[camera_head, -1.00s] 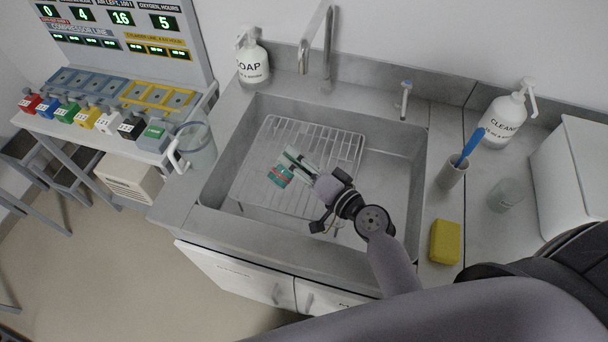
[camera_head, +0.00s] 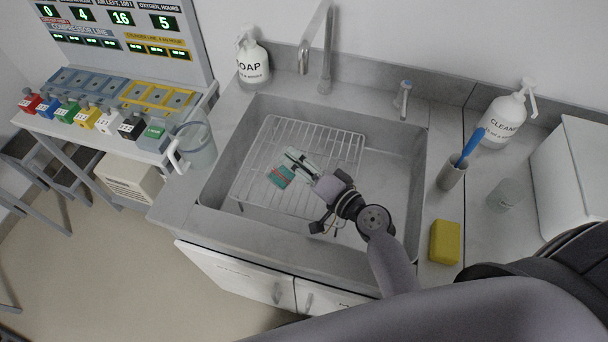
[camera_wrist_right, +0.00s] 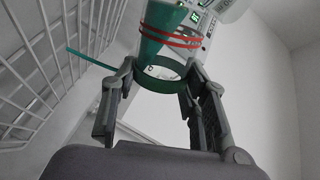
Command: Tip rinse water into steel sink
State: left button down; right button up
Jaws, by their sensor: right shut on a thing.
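The steel sink (camera_head: 400,190) is in the middle of the head view, with a wire rack (camera_head: 330,145) inside it. My right gripper (camera_head: 304,168) is over the rack, within the sink's outline. It is shut on a small container with teal and red bands (camera_head: 280,176). In the right wrist view the container (camera_wrist_right: 165,45) lies between the two fingers (camera_wrist_right: 158,82); it looks tilted, with a green ring at its near end. I cannot see any water in it or leaving it. My left gripper is not in view.
A soap bottle (camera_head: 252,62) and faucet (camera_head: 327,60) stand behind the sink. A clear jug (camera_head: 200,150) is on its left rim. A yellow sponge (camera_head: 445,241), brush holder (camera_head: 452,175) and cleaner bottle (camera_head: 502,120) stand right.

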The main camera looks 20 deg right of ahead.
jog(key=shift+d+f+m, duration=0.1)
jog(key=shift+f+m, duration=0.3)
jog(key=shift+m, duration=0.1)
dwell(0.5)
jog(key=shift+w+d+f+m, duration=0.4)
jog(key=shift+d+f+m, duration=0.25)
jog(key=shift+m, duration=0.05)
dwell(1.0)
jog(key=shift+w+d+f+m+y+b, duration=0.15)
jog(key=shift+f+m+y+b, duration=0.1)
jog(key=shift+f+m, duration=0.35)
jog(key=shift+d+f+m+y+b, duration=0.15)
jog(key=shift+f+m+y, duration=0.1)
jog(key=shift+f+m, duration=0.3)
dwell(1.2)
